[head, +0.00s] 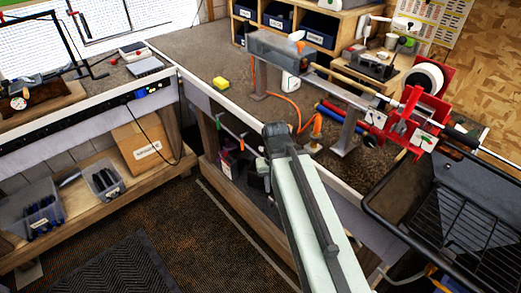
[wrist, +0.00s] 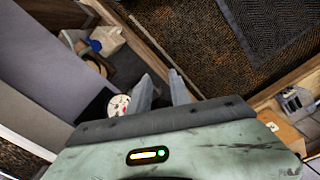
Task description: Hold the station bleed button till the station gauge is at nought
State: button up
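A white round face with red marks (wrist: 118,104) lies left of the fingers, too small to read. In the head view my fingers are not distinguishable.
A red clamp (head: 412,118) holds a long shaft at the right, by a black wire-grid tray (head: 455,215). An orange hose (head: 292,108) and a yellow sponge (head: 220,84) lie on the bench. A dial (head: 18,103) sits on the left bench. Floor between benches is open.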

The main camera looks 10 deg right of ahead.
grip_shut()
